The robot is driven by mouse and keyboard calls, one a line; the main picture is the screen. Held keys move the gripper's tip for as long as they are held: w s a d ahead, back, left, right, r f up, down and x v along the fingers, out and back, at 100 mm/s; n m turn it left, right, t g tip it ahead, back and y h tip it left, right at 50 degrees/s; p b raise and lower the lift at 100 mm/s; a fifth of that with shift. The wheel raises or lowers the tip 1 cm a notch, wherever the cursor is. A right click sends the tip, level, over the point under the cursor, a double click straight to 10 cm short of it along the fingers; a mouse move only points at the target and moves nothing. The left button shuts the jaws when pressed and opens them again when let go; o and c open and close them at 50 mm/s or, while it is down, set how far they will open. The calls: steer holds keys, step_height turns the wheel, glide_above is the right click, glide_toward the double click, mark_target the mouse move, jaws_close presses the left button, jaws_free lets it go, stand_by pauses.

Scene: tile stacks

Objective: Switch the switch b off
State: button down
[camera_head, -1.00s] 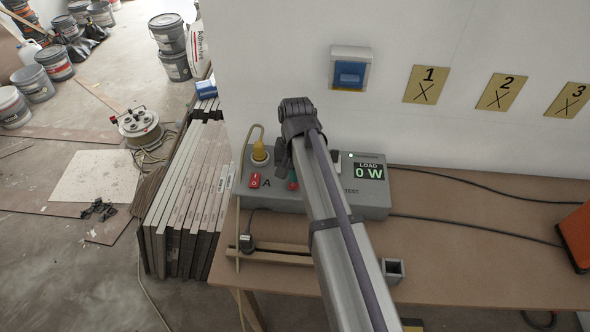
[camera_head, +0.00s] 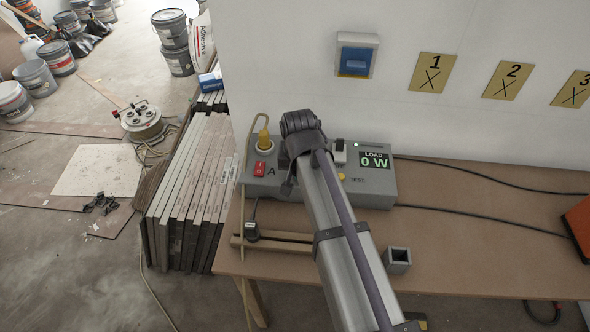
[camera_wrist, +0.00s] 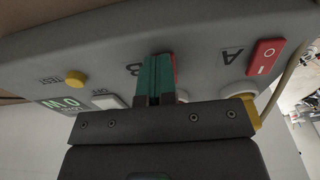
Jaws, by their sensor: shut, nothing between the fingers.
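The grey switch box (camera_head: 378,190) stands on the bench against the wall, with a display reading LOAD 0 W. My gripper (camera_wrist: 155,60) has teal fingers, shut and empty, at the box face beside the letter B in the wrist view. A red sliver of switch B (camera_wrist: 175,66) shows just beside the fingers; most of it is hidden, so I cannot tell its position or whether the fingers touch it. In the head view, my arm hides the fingers and switch B. Red switch A (camera_head: 260,169) is at the left of the box; it also shows in the wrist view (camera_wrist: 265,58).
A yellow plug (camera_head: 264,141) with a cable stands at the box's left end. A yellow TEST button (camera_wrist: 75,78) and a white part (camera_wrist: 108,101) lie along its face. A blue wall switch (camera_head: 355,62) is above. Tile stacks (camera_head: 190,195) stand left of the bench (camera_head: 470,250).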

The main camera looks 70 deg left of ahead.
steer(key=shift+f, duration=0.2)
steer(key=shift+w+a+r, duration=0.15)
steer(key=shift+w+a, duration=0.35)
steer(key=shift+a, duration=0.15)
steer(key=shift+r, duration=0.1)
steer(key=shift+a+r+p, duration=0.1)
steer(key=shift+r+p, duration=0.15)
steer(key=shift+p, duration=0.3)
step_height(320, 180, up, 14)
steer(key=d+p, duration=0.1)
steer(key=p, duration=1.3)
steer(key=shift+s+d+f, duration=0.2)
steer(key=shift+s+d, duration=0.2)
steer(key=shift+s, duration=0.05)
steer(key=shift+f, duration=0.1)
